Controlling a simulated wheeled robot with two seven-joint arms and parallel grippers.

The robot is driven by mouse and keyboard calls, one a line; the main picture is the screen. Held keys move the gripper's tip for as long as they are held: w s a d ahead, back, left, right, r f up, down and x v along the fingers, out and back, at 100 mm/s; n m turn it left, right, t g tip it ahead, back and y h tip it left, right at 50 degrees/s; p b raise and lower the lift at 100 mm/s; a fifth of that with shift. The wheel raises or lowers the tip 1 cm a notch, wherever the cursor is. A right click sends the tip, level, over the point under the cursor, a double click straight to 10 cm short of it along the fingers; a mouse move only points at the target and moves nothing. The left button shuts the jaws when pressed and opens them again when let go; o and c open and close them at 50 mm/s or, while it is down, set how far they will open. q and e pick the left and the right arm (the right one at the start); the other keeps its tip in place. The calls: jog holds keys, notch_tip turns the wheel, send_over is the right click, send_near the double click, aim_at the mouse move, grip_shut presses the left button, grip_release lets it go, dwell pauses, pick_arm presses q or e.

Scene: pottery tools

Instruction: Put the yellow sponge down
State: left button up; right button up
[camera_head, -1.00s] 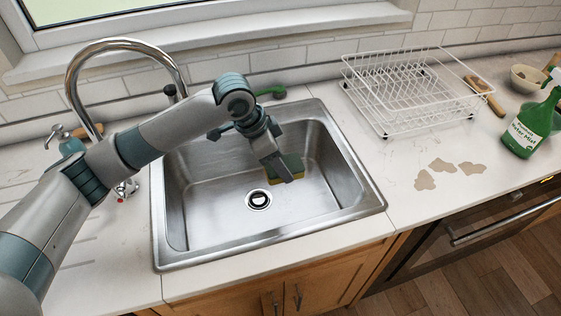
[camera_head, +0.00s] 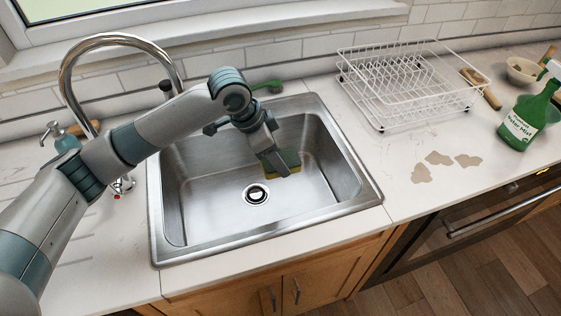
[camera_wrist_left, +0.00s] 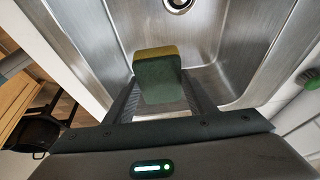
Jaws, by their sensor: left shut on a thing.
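The yellow sponge (camera_head: 290,160) has a dark green side and is held between the fingers of my left gripper (camera_head: 279,168). In the left wrist view the sponge (camera_wrist_left: 158,76) sits between the two fingers of my left gripper (camera_wrist_left: 160,95), green side facing the camera and yellow edge at the top. The gripper is shut on it, inside the outline of the steel sink (camera_head: 215,232), right of the drain. I cannot tell whether the sponge touches the sink floor. My right gripper is not in view.
A white wire dish rack (camera_head: 405,85) stands right of the sink. Beige stains (camera_head: 438,158) mark the counter, with a green spray bottle (camera_head: 530,115) beyond. A chrome faucet (camera_head: 66,75) arches behind my left arm. The sink's front floor is clear.

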pick_arm(q)
jog(key=shift+a, duration=0.1)
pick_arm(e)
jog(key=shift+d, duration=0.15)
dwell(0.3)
pick_arm(q)
jog(key=shift+a+r, duration=0.1)
jog(key=shift+a, duration=0.15)
jog(key=s+a+r+n+t+y, duration=0.1)
jog(key=s+a+r+n+y, duration=0.1)
jog(key=a+n, duration=0.5)
jog(key=s+a+r+n+t+y, duration=0.2)
jog(key=a+r+n, duration=0.3)
jog(key=a, duration=0.7)
jog(key=shift+r+n, duration=0.25)
jog(key=shift+n, duration=0.95)
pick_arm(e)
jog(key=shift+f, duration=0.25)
